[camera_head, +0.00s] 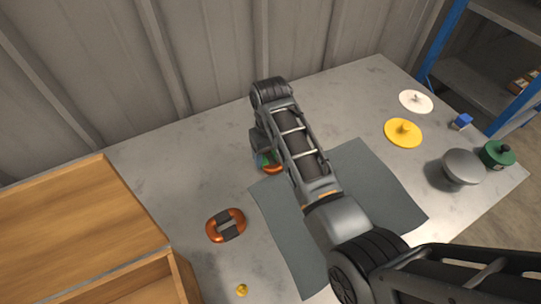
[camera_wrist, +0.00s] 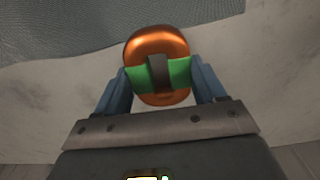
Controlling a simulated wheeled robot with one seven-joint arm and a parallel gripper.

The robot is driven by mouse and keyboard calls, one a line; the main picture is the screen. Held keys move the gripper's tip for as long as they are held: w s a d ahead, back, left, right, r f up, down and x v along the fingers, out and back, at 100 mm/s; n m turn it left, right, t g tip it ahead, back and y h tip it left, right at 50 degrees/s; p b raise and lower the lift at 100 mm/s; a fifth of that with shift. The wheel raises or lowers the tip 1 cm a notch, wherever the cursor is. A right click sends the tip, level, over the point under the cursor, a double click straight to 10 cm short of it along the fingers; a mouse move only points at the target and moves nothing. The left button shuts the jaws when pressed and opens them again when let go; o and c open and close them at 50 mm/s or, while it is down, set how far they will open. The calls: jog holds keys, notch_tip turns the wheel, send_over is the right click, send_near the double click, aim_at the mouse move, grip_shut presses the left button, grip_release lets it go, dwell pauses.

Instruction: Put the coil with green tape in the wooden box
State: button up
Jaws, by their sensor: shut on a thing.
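The coil with green tape is an orange-copper ring with a green band and a dark strip across its middle. In the wrist view the coil (camera_wrist: 158,45) sits between the two blue-grey fingers of my gripper (camera_wrist: 158,82), which are shut on it. In the head view the coil (camera_head: 274,169) is mostly hidden behind my arm, near the far left edge of the grey mat; I cannot tell whether it touches the table. The wooden box (camera_head: 130,284) is at the lower left, with an open front part and a flat wooden top.
A second orange coil with dark grey tape (camera_head: 226,225) lies between mat (camera_head: 375,175) and box. A small yellow knob (camera_head: 242,290) lies near the front. Yellow (camera_head: 403,132) and white (camera_head: 416,101) discs, a blue block (camera_head: 461,121), a grey dome (camera_head: 462,167) and a green part (camera_head: 497,154) stand right.

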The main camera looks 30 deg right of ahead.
jog(key=r, duration=0.3)
jog(key=shift+s+d+r, duration=0.15)
jog(key=shift+d+r, duration=0.2)
jog(key=shift+r, duration=0.05)
jog(key=s+d+r+p, duration=0.2)
jog(key=s+d+r, duration=0.4)
jog(key=d, duration=0.2)
jog(key=shift+s+d+r, duration=0.2)
jog(key=shift+d+r, duration=0.1)
jog(key=shift+d, duration=0.1)
